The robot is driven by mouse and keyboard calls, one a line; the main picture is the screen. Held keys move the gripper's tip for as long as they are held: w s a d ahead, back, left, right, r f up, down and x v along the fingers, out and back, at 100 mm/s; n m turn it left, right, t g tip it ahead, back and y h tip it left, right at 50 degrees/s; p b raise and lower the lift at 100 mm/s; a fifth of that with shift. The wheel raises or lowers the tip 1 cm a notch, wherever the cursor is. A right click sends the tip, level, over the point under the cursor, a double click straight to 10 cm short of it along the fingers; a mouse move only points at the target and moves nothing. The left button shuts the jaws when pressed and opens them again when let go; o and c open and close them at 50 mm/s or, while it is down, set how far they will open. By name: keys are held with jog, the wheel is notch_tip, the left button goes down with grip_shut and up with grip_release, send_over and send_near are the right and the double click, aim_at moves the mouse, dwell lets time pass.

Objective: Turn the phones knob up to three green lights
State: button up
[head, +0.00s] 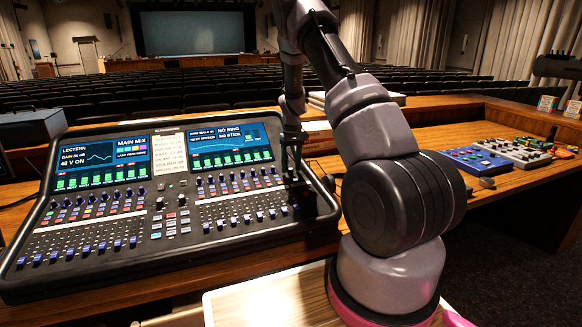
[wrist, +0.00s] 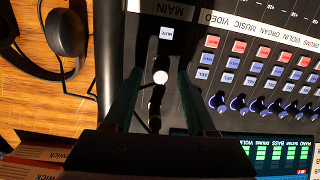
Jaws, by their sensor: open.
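The mixing desk (head: 160,262) stands on the wooden table with two lit screens. My gripper (head: 294,192) is over its right end in the head view. In the wrist view my gripper (wrist: 160,78) is open, with one finger on each side of a small white round spot (wrist: 160,77). Dark parts lie in line with this spot; I cannot tell whether they are the phones knob or whether the fingers touch anything. No readable phones label or row of three green lights shows there. A white mute button (wrist: 167,33) sits just beyond the fingertips, near the MAIN label.
Black headphones (wrist: 66,32) lie on the wood beside the desk's edge. A row of blue knobs (wrist: 238,102) and red and white buttons fill the panel to the right in the wrist view. A blue device (head: 470,158) and a white device (head: 515,151) stand farther right on the table.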

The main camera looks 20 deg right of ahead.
jog(key=shift+f, duration=0.2)
jog(key=shift+c, duration=0.3)
grip_shut()
jog(key=shift+m, duration=0.4)
jog(key=m, duration=0.5)
jog(key=shift+s+m+y, duration=0.1)
jog(key=shift+m+y, duration=0.2)
jog(key=m+t, duration=0.1)
jog(key=m, duration=0.4)
jog(key=shift+m, duration=0.3)
